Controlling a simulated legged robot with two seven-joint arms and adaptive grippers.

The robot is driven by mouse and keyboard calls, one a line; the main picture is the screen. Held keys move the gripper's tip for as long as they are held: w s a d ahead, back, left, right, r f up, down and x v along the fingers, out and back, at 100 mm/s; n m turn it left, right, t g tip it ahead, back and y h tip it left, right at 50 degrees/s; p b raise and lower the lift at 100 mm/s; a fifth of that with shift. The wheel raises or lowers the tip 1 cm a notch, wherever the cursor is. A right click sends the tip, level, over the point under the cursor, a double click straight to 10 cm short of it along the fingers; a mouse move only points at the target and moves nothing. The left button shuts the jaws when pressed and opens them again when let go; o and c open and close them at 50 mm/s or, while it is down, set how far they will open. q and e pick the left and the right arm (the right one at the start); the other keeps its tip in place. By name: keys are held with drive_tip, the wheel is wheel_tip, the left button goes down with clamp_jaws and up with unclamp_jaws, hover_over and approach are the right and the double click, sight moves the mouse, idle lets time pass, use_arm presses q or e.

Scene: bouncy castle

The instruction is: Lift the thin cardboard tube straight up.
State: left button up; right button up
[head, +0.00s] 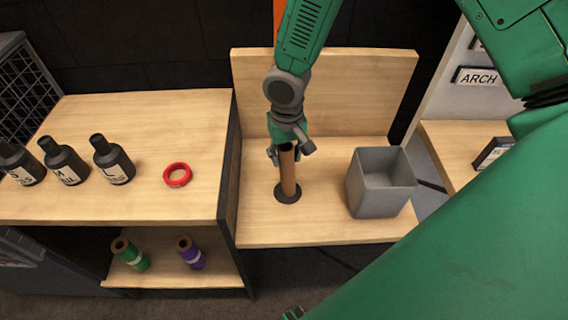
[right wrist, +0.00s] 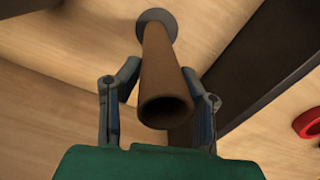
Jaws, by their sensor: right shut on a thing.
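The thin brown cardboard tube (head: 288,176) stands upright on a dark round base (head: 280,197) on the wooden bench, and its lower end meets the base. My right gripper (head: 286,154) is shut on the tube near its top end, coming from above. In the right wrist view, the tube (right wrist: 163,70) runs between the two fingers of the gripper (right wrist: 160,92), its open hollow end facing the camera. The grey round base (right wrist: 156,20) shows at its far end. My left gripper is in neither view.
A grey open bin (head: 381,182) stands right of the tube. On the left table are a red ring (head: 177,175) and several dark bottles (head: 113,160). Green (head: 130,254) and purple (head: 190,252) rolls lie on the shelf below. A wooden back panel (head: 350,90) rises behind.

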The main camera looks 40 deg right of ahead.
drive_tip(key=shift+s+d, duration=0.1)
drive_tip(key=shift+d, duration=0.6)
drive_tip(key=shift+c, duration=0.9)
drive_tip(key=shift+d+r, duration=0.15)
drive_tip(key=shift+r, duration=0.1)
clamp_jaws()
wheel_tip(320, 180, up, 18)
drive_tip(key=a, duration=0.1)
drive_tip(key=shift+f+p, duration=0.25)
drive_tip(key=shift+p, duration=0.2)
